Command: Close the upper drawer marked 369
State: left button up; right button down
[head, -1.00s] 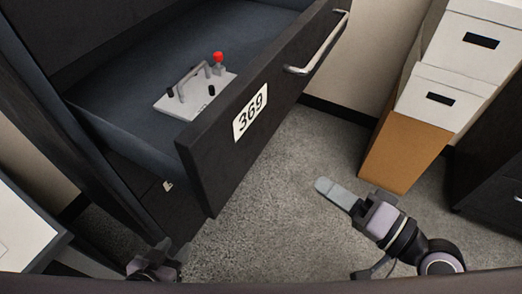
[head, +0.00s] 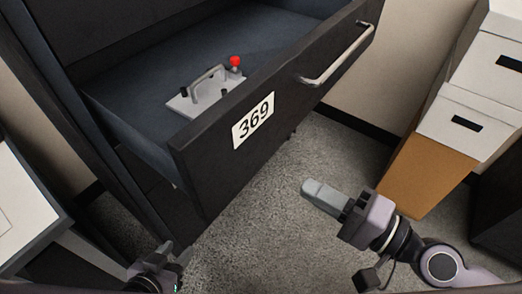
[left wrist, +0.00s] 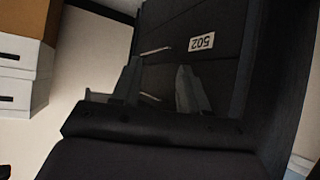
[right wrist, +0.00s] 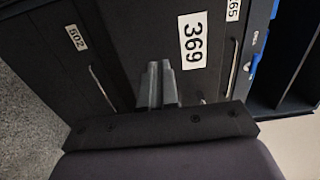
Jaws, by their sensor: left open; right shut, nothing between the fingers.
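The upper drawer marked 369 (head: 222,128) stands pulled out of a dark cabinet in the head view, its front tilted in the picture. Its silver handle (head: 340,58) is right of the white 369 label (head: 253,120). The drawer front also fills much of the right wrist view (right wrist: 150,35). My right gripper (head: 312,192) is shut and empty, in front of the drawer front and apart from it in the head view. My left gripper (head: 172,256) is open and empty, low at the left near the cabinet. The left wrist view shows its spread fingers (left wrist: 160,88).
A grey fixture with a red knob (head: 210,90) lies inside the drawer. A drawer marked 502 (left wrist: 202,43) shows in the left wrist view. White boxes (head: 463,122) stand on a brown one at right. A white-topped surface (head: 25,195) is at left. Carpet between is clear.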

aim_at(247, 153)
jog(key=p+x, duration=0.4)
jog(key=x, duration=0.6)
jog(key=shift+w+a+r+p, duration=0.1)
jog(key=shift+a+p, duration=0.05)
jog(key=shift+p, duration=0.15)
pick_arm(q)
jog(key=shift+s+a+r, duration=0.15)
jog(key=shift+a+r, duration=0.05)
jog(key=shift+r, duration=0.35)
jog(key=shift+s+a+r, duration=0.15)
jog(key=shift+r, duration=0.35)
jog(key=shift+s+a+r, duration=0.15)
jog(key=shift+a+r, duration=0.05)
jog(key=shift+r, duration=0.35)
pick_arm(e)
jog(key=shift+w+a, duration=0.3)
jog(key=shift+a, duration=0.1)
